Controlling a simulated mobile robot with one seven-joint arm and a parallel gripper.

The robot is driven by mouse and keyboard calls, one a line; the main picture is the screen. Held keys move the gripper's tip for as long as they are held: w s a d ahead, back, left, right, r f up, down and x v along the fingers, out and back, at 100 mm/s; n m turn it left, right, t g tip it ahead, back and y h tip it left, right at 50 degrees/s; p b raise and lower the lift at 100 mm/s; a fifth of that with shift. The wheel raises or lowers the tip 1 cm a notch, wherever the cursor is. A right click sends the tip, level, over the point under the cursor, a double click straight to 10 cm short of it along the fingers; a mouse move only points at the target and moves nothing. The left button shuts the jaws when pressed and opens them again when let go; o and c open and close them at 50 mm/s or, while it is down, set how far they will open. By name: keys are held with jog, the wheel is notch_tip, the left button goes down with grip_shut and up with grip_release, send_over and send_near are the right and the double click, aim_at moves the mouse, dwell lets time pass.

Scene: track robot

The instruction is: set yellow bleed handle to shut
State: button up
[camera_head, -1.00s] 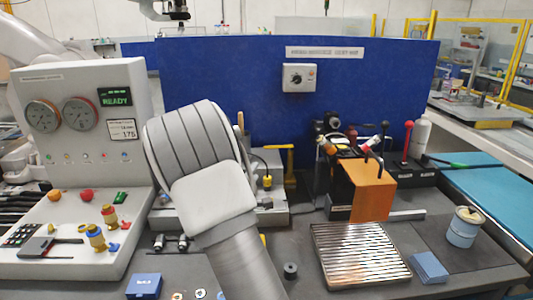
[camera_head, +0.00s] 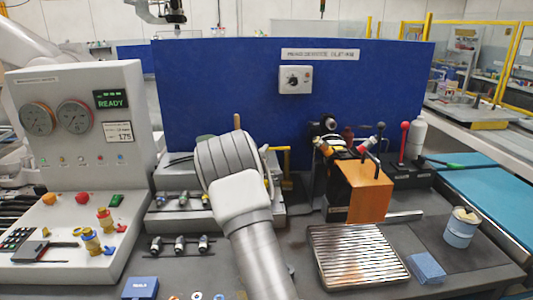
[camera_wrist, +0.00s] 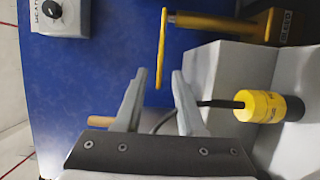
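In the head view the yellow handle (camera_head: 287,158) stands behind and right of my arm, partly hidden. My gripper (camera_wrist: 158,76) is open, with nothing between its two grey fingers. In the head view my gripper is hidden behind my arm.
A yellow cylinder (camera_wrist: 265,107) with a black cable sits right of my fingers. A knob box (camera_head: 295,80) is on the blue panel (camera_head: 220,80). An orange block (camera_head: 365,190) stands to the right. A gauge console (camera_head: 75,110) stands at the left.

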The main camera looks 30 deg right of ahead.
aim_at(275, 148)
jog(key=shift+x, duration=1.25)
grip_shut()
dwell(0.6)
